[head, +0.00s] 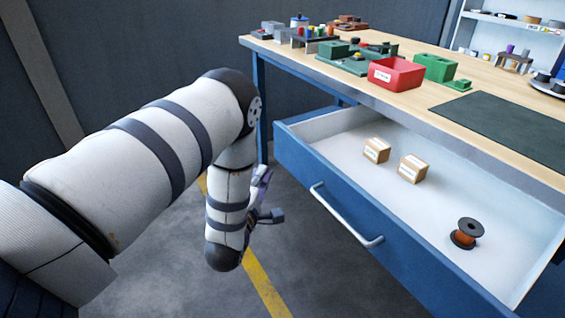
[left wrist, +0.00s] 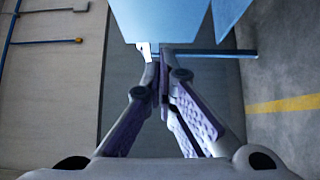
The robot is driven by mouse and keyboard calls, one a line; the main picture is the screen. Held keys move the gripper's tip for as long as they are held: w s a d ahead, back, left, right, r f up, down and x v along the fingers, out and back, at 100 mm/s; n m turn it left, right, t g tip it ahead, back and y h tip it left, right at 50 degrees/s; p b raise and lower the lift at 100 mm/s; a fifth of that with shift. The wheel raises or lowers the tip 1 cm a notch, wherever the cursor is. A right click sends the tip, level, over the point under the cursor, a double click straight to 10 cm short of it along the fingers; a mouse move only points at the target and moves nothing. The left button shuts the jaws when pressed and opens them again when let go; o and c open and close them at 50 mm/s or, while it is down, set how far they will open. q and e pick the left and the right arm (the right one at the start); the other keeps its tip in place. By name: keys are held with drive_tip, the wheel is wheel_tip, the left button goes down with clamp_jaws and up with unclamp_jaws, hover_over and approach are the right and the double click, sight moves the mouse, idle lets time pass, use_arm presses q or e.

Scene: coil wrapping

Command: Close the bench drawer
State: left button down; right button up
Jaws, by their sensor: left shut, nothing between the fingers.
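The bench drawer (head: 372,240) has a blue front and a pale inside, and stands pulled well out from the bench. Its silver bar handle (head: 345,217) runs along the front. My left gripper (head: 268,190) is to the left of the drawer front, apart from the handle and partly hidden by my own wrist. In the left wrist view the fingers of my left gripper (left wrist: 162,58) are shut with nothing between them. Blue panels show beyond them there; I cannot tell which parts they are. My right gripper is in neither view.
The drawer holds two small cartons (head: 376,150) (head: 412,168) and a spool of copper-coloured wire (head: 466,233). The wooden benchtop (head: 420,100) above carries a red bin (head: 396,74), a green holder (head: 435,67) and a dark mat (head: 505,125). Floor left of the drawer is clear.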

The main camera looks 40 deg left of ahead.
sight(285, 150)
use_arm(q)
drive_tip(key=shift+w+r, duration=0.1)
drive_tip(key=shift+w, duration=3.35)
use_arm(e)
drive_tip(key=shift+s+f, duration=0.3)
use_arm(q)
drive_tip(key=shift+w+b, duration=0.15)
drive_tip(key=shift+b, duration=0.15)
